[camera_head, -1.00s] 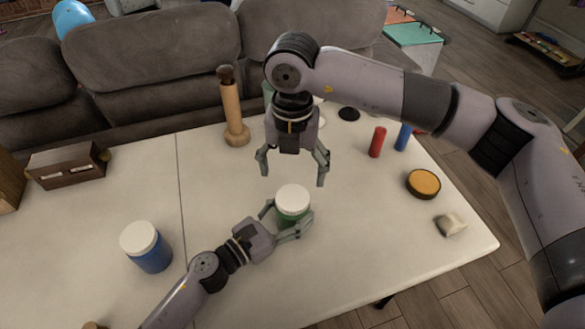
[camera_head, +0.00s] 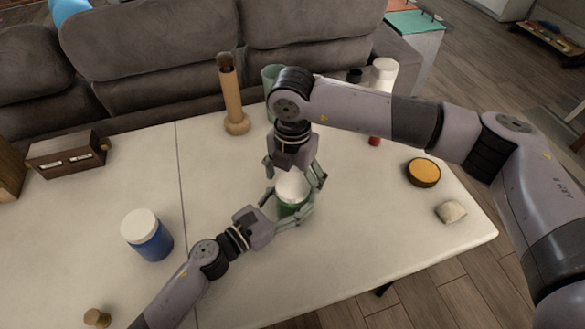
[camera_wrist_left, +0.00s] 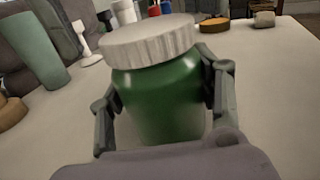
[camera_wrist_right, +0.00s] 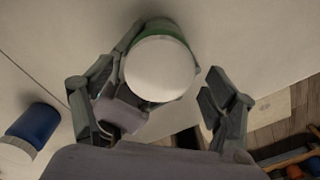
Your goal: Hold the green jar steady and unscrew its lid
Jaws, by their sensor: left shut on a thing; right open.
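The green jar (camera_head: 291,207) with its white ribbed lid (camera_head: 292,186) stands upright on the white table. My left gripper (camera_head: 288,214) is shut on the jar's body from the near left; the jar fills the space between its fingers in the left wrist view (camera_wrist_left: 160,100). My right gripper (camera_head: 296,183) points down from above, open, with its fingers on either side of the lid. In the right wrist view the lid (camera_wrist_right: 159,69) lies nearer the left finger, with a gap to the right finger.
A blue jar (camera_head: 148,238) with a white lid stands at the left. A wooden pepper mill (camera_head: 232,95), a small drawer box (camera_head: 66,154), an orange-topped round tin (camera_head: 424,172) and a pale stone-like block (camera_head: 451,212) stand around. The table's front middle is clear.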

